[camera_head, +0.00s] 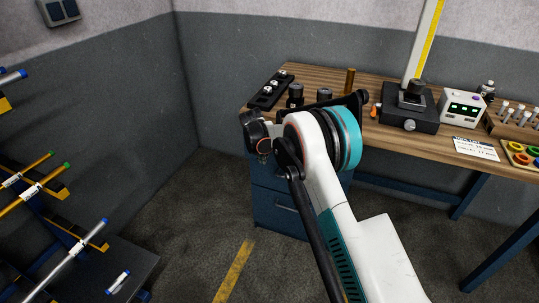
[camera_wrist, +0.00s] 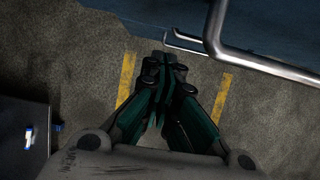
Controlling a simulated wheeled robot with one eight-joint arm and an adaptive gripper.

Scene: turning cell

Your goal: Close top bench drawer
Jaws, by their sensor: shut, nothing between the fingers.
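The blue drawer unit (camera_head: 268,212) stands under the left end of the wooden bench. My arm hides much of its upper part in the head view, so I cannot tell how far the top drawer stands out. In the wrist view, a thick metal bar handle (camera_wrist: 262,66) crosses the upper right, in front of a dark blue front (camera_wrist: 275,18). A smaller handle (camera_wrist: 184,42) shows lower down behind it. My gripper (camera_wrist: 167,62) is shut and empty, with its fingertips left of the thick handle and apart from it in the picture.
The bench top (camera_head: 395,140) carries a height gauge (camera_head: 410,105), a small display box (camera_head: 462,107) and other tools. A rack with coloured bars (camera_head: 70,250) stands at the left. Open floor (camera_head: 195,235) with a yellow line lies between the rack and the drawers.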

